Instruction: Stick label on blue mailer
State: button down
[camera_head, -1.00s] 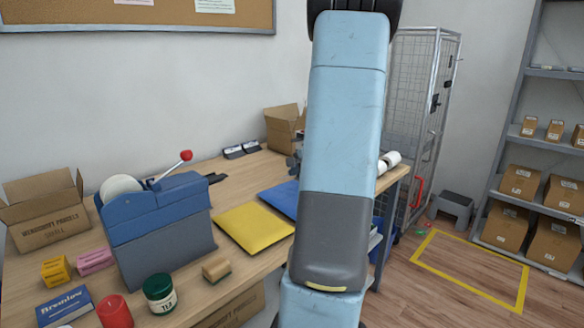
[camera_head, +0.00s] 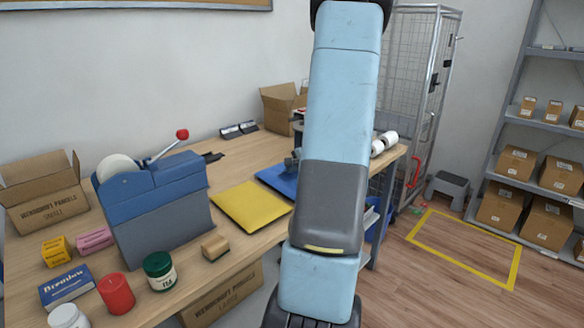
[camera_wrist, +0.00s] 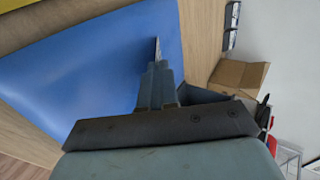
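The blue mailer (camera_head: 268,177) lies flat on the counter beside the yellow mailer, partly hidden by my arm in the head view. In the wrist view the blue mailer (camera_wrist: 90,65) fills the left and middle. My gripper (camera_wrist: 157,62) is over the mailer's edge region, its two fingers close together. A thin pale sliver (camera_wrist: 157,46) stands out at the fingertips; it looks like the label seen almost edge-on. Its face is hidden, and I cannot tell whether it touches the mailer. In the head view the gripper is mostly hidden behind my arm.
A yellow mailer (camera_head: 250,207) lies left of the blue one. The blue dispenser (camera_head: 155,210) with a red-knobbed lever stands further left. A wooden block (camera_head: 215,247), jars and small boxes sit near the front. An open carton (camera_wrist: 238,76) stands beyond the mailer.

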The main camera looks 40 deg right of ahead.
jog(key=c, duration=1.8)
grip_release()
jog(key=shift+c, duration=0.2)
jog(key=o, duration=0.5)
jog(key=shift+v, duration=2.75)
jog(key=shift+s+r, duration=0.25)
jog(key=shift+r, duration=0.95)
jog(key=shift+s+r, duration=0.3)
jog(key=shift+r, duration=0.9)
jog(key=shift+s+r, duration=0.25)
jog(key=shift+r, duration=0.95)
